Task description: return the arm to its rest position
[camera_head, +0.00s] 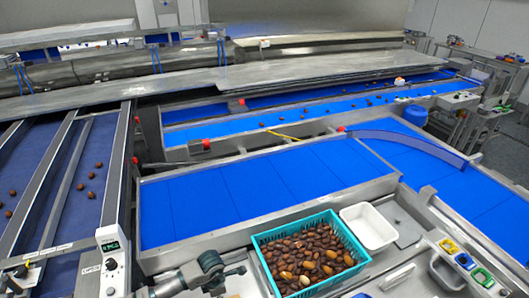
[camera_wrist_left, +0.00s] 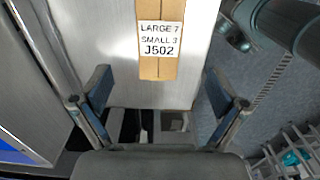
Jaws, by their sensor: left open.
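My left gripper (camera_wrist_left: 157,82) is open and empty in the left wrist view, its two fingers spread wide. Beyond the fingers is a pale panel with a brown strip and a white label (camera_wrist_left: 160,38) reading "LARGE 7 SMALL 3 J502". I cannot tell how far the panel is from the fingertips. In the head view, part of my left arm (camera_head: 205,275) shows at the bottom, left of a teal crate (camera_head: 352,242) of brown dates. My right gripper is not in view.
A white tray (camera_head: 369,228) stands right of the crate. An empty blue belt (camera_head: 250,190) runs behind them. A control box (camera_head: 113,262) stands at the left, beside a dark belt with scattered dates. Coloured buttons (camera_head: 465,260) are at the lower right.

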